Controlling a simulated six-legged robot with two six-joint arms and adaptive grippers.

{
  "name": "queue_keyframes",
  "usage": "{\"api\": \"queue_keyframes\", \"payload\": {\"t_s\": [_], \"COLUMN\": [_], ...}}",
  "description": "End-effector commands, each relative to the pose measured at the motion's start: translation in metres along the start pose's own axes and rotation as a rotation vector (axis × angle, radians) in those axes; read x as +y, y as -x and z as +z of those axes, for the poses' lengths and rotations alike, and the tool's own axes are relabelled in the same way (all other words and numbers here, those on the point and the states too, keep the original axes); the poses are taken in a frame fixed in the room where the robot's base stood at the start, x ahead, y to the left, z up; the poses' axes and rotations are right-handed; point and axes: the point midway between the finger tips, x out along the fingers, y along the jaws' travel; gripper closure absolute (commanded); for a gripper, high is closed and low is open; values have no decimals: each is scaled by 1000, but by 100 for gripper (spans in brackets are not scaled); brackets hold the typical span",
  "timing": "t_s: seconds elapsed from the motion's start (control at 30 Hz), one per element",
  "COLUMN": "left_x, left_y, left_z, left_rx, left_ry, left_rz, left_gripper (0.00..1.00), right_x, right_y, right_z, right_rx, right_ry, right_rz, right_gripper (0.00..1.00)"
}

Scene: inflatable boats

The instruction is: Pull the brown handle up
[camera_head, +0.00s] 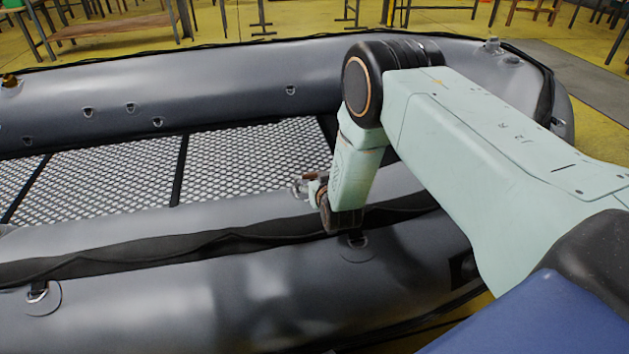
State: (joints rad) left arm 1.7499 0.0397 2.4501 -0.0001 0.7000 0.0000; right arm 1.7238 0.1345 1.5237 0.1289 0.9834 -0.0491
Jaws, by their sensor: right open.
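A small brown piece (311,176), which may be the brown handle, shows right at my right gripper, over the mesh floor of the grey inflatable boat (240,290). My right gripper (300,187) is open, at the end of my pale green arm, just above the inner edge of the near tube. It is small and partly hidden by my own wrist, so I cannot tell whether the brown piece lies between its fingers or only beside them. My left gripper is not in view.
The boat's far tube (230,80) runs behind the mesh floor (250,155). A black strap (180,170) crosses the floor. A metal ring (38,292) sits on the near tube. Tables and a wooden bench (110,27) stand on the yellow floor behind.

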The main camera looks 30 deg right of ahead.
Motion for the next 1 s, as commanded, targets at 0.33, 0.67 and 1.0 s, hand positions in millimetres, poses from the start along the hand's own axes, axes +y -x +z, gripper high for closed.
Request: {"api": "queue_keyframes", "payload": {"t_s": [0.33, 0.67, 1.0], "left_x": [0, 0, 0], "left_y": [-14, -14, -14], "left_z": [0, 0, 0], "left_rx": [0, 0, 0], "left_ry": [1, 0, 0], "left_rz": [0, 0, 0], "left_gripper": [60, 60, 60], "right_x": [-5, -3, -1], "right_y": [-28, -28, -28], "right_z": [0, 0, 0], "right_rx": [0, 0, 0], "right_ry": [0, 0, 1], "right_rz": [0, 0, -1], "right_gripper": [21, 28, 56]}}
